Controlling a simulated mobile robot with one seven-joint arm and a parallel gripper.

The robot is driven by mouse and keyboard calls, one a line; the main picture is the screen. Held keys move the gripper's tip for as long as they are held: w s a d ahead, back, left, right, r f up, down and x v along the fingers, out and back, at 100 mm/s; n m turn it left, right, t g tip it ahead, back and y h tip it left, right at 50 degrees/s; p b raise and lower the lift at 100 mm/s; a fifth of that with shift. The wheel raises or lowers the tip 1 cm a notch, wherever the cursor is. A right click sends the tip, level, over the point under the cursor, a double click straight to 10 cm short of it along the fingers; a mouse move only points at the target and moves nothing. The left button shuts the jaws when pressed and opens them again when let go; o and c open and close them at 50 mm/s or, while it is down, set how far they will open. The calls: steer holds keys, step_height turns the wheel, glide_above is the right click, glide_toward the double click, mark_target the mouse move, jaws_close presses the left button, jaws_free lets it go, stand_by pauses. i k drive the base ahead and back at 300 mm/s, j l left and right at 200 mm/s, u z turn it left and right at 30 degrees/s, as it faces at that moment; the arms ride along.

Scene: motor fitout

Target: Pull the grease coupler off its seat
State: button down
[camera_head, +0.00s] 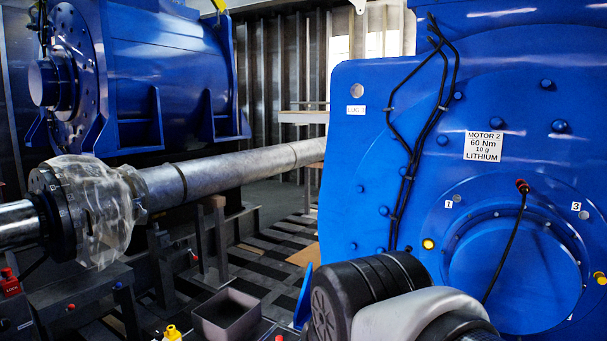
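A small coupler with a red and black end (522,186) sits on the face of the blue motor (400,140), between the labels 1 and 3. It looks like the grease coupler, and a thin black hose (506,245) hangs from it across the round blue cover (540,275). The coupler appears to touch the motor face; its seat is hidden behind it. My arm, black and pale grey, shows at the bottom centre, below and left of the coupler. My gripper is not in view.
Yellow plugs (428,244) sit on the motor's ring. Black cables (408,180) run down its face. Left are a long shaft (240,168) with a plastic-wrapped coupling (100,205), another blue motor (160,70) and a grey open bin (228,315).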

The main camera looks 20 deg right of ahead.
mark_target(522, 186)
steer(key=z, duration=1.85)
steer(key=i+j+z, duration=0.1)
steer(key=j, duration=0.2)
steer(key=i+j+z, duration=0.15)
steer(key=j+z, duration=0.1)
steer(key=j, duration=0.3)
steer(key=i+j, duration=0.1)
steer(key=i, duration=0.55)
steer(key=i+j+z, duration=0.1)
steer(key=i, duration=0.55)
